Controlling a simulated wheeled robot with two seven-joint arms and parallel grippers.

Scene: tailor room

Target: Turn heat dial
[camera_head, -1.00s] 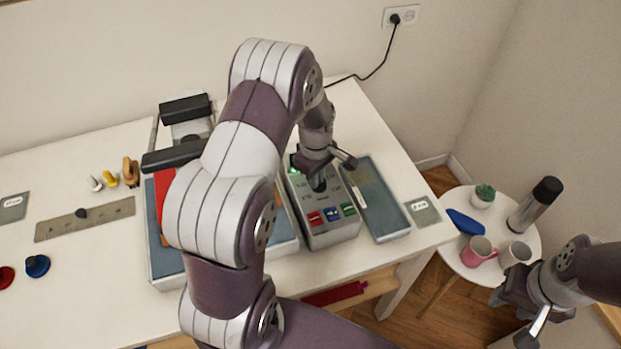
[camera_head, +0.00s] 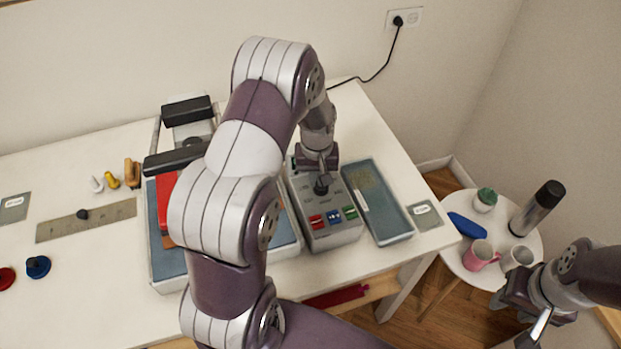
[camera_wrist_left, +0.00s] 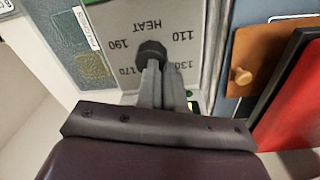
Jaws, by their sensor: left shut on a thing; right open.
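The grey control box (camera_head: 322,240) stands on the white table, with red, blue and green buttons on its front. Its black heat dial (camera_wrist_left: 150,51) shows in the left wrist view, among printed numbers and the word HEAT, upside down there. My left gripper (camera_wrist_left: 154,72) is shut on the dial, its fingertips partly covering it. In the head view the left gripper (camera_head: 320,179) points down onto the box's panel. My right gripper (camera_head: 522,317) is open and empty at the lower right, away from the table.
A blue-grey tray (camera_head: 397,226) lies right of the box. A heat press (camera_head: 163,252) with a red item stands at its left, partly hidden by my left arm. A round side table (camera_head: 463,243) holds mugs, a flask and a plant. A ruler (camera_head: 110,214) lies at left.

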